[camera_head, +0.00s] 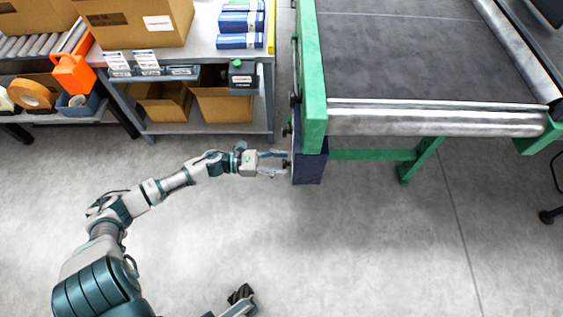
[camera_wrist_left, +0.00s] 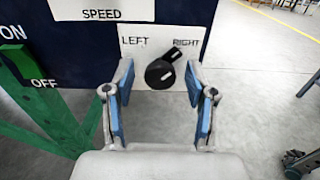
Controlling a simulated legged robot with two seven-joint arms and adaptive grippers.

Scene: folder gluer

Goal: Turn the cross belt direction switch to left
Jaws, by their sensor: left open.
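The cross belt direction switch (camera_wrist_left: 160,73) is a black knob on a white plate marked LEFT and RIGHT, in the left wrist view. Its pointer is tilted up and to the right, toward the RIGHT label (camera_wrist_left: 187,43). My left gripper (camera_wrist_left: 160,95) is open, with one blue-padded finger on each side of the knob; I cannot tell whether they touch it. In the head view my left gripper (camera_head: 277,164) is at the left side of the dark blue control box (camera_head: 309,167), and the knob is mostly hidden. My right gripper (camera_head: 240,296) shows partly at the bottom edge, its jaws unclear.
The belt conveyor (camera_head: 420,50) with its green frame (camera_head: 312,75) stands above and right of the box. A shelf bench (camera_head: 205,128) with cartons is behind my left arm. SPEED (camera_wrist_left: 101,14) and ON/OFF labels are left of the switch. The floor in front is clear.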

